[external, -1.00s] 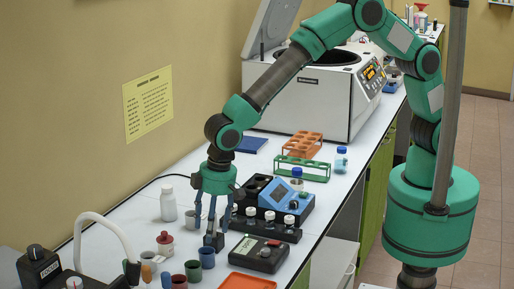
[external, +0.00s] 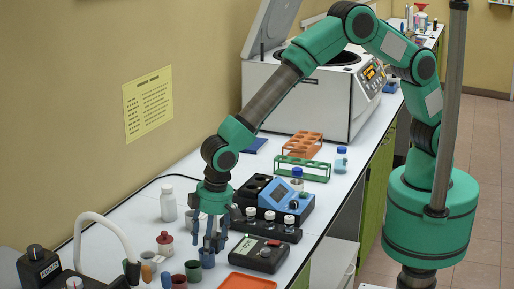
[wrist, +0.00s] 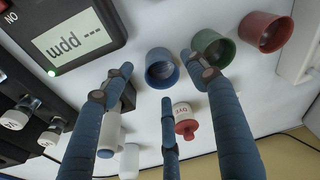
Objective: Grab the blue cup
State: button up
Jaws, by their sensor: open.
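The blue cup (external: 207,258) stands upright on the white bench, at the right end of a row of small cups. It also shows in the wrist view (wrist: 161,70), with its open mouth toward the camera. My gripper (external: 210,245) is open and points down, just above the blue cup in the external view. In the wrist view, its fingers (wrist: 158,85) spread around the cup's near side, and the cup lies between and slightly beyond the tips. Nothing is between the fingers, and I cannot tell whether any finger touches the cup.
A green cup (wrist: 213,46) stands close by the blue one, with a red cup (wrist: 265,32) beyond. A black meter (external: 260,254) is to the right. A red-capped jar (external: 165,243) and a white bottle (external: 168,204) stand on the wall side.

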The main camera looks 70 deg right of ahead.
jog(key=shift+w+a+f, duration=0.1)
jog(key=shift+w+f, duration=0.05)
jog(key=shift+f, duration=0.65)
jog(key=shift+w+a+f, duration=0.1)
jog(key=shift+f, duration=0.7)
jog(key=c, duration=1.2)
